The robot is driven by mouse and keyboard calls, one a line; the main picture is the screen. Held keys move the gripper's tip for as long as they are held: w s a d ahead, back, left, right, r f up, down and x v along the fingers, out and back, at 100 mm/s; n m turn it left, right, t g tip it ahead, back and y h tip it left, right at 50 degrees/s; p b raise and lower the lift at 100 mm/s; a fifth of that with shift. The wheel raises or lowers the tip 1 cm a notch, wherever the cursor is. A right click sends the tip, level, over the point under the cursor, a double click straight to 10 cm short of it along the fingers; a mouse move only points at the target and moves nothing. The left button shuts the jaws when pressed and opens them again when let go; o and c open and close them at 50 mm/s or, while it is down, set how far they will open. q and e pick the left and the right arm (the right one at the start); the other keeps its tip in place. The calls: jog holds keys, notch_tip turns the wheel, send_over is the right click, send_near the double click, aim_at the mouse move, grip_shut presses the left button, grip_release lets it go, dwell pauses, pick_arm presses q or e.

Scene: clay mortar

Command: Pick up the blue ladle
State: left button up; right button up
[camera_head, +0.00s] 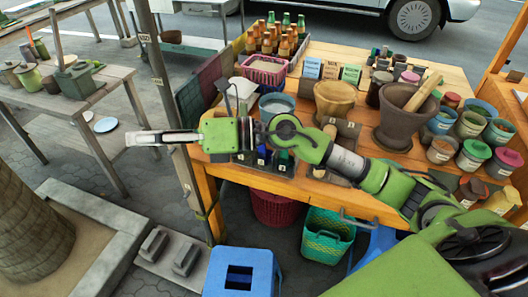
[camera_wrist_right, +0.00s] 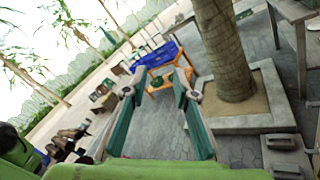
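I cannot make out a clear blue ladle. A thin, dark-handled utensil (camera_head: 224,92) stands near the left end of the wooden stall table (camera_head: 345,198); its colour is hard to tell. Small blue pieces (camera_head: 262,158) show below my right arm at the table's front edge, partly hidden. My right gripper (camera_head: 138,139) reaches across the table's left end and points left, away from the goods. In the right wrist view its two fingers (camera_wrist_right: 158,88) are apart with nothing between them. My left gripper is not in view.
A grey mortar with a pestle (camera_head: 398,125), a tan mortar (camera_head: 334,99) and a blue-grey bowl (camera_head: 276,106) stand on the table. Lidded jars crowd its right side. A roof post (camera_head: 160,75) stands close behind my right gripper. A blue stool (camera_head: 242,262) is below.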

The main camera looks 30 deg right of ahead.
jog(key=w+d+f+n+g+h, duration=0.2)
jog(key=d+f+n+h, duration=0.1)
jog(key=d+f+h, duration=0.25)
jog(key=w+d+f+h, duration=0.2)
jog(key=d+h, duration=0.3)
jog(key=d, duration=0.8)
jog(key=w+d+f+h, duration=0.2)
jog(key=d+h, duration=0.3)
jog(key=d, duration=0.8)
jog(key=p+x, duration=0.1)
jog(key=x, duration=0.3)
jog(key=p+x, duration=0.2)
jog(key=x, duration=0.3)
jog(key=a+p+x, duration=0.1)
jog(key=x, duration=0.3)
jog(key=shift+a+f+p, duration=0.1)
jog(key=shift+f+p, duration=0.05)
jog(key=shift+p, duration=0.15)
jog(key=shift+f, duration=0.3)
jog(key=shift+r, duration=0.1)
grip_shut()
